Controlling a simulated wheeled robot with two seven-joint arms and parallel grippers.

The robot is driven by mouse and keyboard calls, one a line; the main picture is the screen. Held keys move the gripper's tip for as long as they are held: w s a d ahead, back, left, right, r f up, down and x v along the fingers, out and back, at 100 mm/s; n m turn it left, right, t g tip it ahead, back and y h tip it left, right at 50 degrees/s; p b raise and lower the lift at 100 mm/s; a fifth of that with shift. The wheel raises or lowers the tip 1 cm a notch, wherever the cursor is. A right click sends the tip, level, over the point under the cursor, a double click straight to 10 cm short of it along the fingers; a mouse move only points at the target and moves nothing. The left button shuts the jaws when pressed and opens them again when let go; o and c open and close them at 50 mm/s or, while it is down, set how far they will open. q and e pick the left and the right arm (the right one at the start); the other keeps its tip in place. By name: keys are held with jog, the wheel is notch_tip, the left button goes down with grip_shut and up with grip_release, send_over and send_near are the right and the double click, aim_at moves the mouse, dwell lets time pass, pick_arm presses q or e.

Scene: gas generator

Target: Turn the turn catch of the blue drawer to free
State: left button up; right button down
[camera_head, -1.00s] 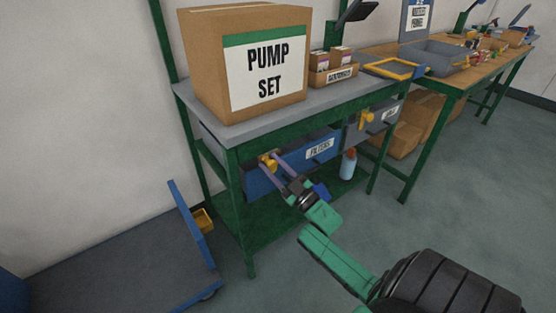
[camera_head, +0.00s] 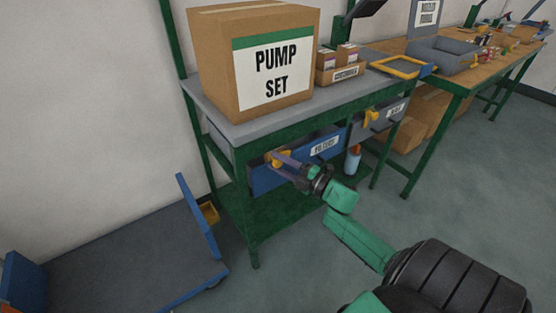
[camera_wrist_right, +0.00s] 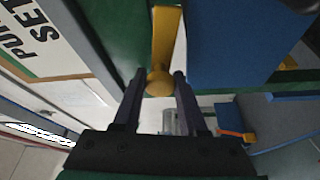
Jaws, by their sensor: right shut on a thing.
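The blue drawer (camera_head: 324,149), labelled "FILTERS", is under the green-framed bench. Its yellow turn catch (camera_head: 284,156) is at the drawer's left end. In the right wrist view the catch (camera_wrist_right: 167,40) is a yellow bar with a round knob, between the green frame and the blue drawer front (camera_wrist_right: 235,40). My right gripper (camera_head: 276,159) is at the catch. In the right wrist view its dark fingers (camera_wrist_right: 160,78) are on either side of the knob, shut on it. The fingers partly hide the catch in the head view. My left gripper is not in view.
A grey drawer (camera_head: 394,112) with its own yellow catch (camera_head: 371,116) is to the right. A "PUMP SET" box (camera_head: 215,70) stands on the bench. A bottle (camera_head: 352,162) stands on the lower shelf. A blue-railed cart (camera_head: 120,255) is at the left on the floor.

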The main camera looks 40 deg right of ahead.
jog(key=shift+f+n+g+p, duration=0.1)
jog(key=shift+n+g+p, duration=0.4)
jog(key=shift+n, duration=0.7)
jog(key=shift+c, duration=2.3)
grip_release()
jog(key=shift+s, duration=0.1)
jog(key=v, duration=1.4)
jog(key=shift+s, duration=0.2)
